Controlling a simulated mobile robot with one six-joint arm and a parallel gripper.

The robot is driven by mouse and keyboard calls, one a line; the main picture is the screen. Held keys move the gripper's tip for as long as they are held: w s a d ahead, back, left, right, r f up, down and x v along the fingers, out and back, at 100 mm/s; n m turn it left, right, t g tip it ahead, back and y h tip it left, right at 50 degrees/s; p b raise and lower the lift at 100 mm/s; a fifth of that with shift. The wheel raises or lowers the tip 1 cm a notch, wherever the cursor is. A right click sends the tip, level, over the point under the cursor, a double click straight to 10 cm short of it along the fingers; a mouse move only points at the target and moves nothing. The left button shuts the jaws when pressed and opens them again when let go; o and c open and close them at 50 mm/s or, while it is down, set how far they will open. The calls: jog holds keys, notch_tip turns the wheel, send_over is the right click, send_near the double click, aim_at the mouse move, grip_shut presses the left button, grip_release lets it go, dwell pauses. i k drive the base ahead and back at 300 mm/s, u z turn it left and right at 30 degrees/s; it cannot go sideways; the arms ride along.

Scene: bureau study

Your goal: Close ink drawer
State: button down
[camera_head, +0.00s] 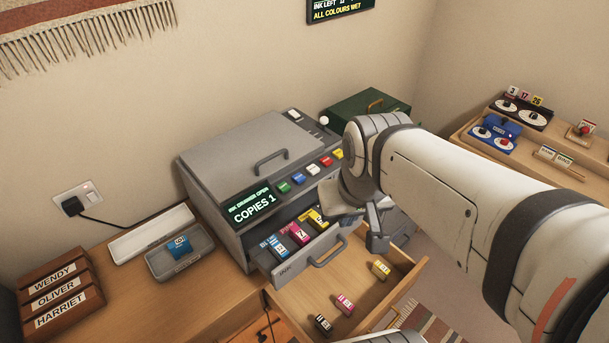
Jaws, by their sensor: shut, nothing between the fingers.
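The ink drawer (283,273) is a grey tray pulled out from the front of the grey copier (240,165). Blue, magenta and yellow cartridges (298,233) stand in it. Its front has a grey bar handle (327,253) and a label. The copier's screen (252,203) reads "INK DRAWER OPEN" and "COPIES 1". My gripper (376,240) is shut and empty, pointing down by the right end of the drawer front. I cannot tell whether it touches the drawer. My gripper and arm hide the drawer's right end.
An open wooden desk drawer (395,293) lies below, with loose yellow, magenta and black cartridges. A grey tray (160,262) with a blue cartridge sits left of the copier. A green box (368,108) stands behind. Name blocks (58,290) are at far left.

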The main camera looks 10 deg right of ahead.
aim_at(279, 274)
jog(key=u, duration=0.05)
jog(key=k, duration=0.5)
jog(key=z, duration=0.85)
jog(key=k, duration=0.35)
jog(key=z, duration=0.45)
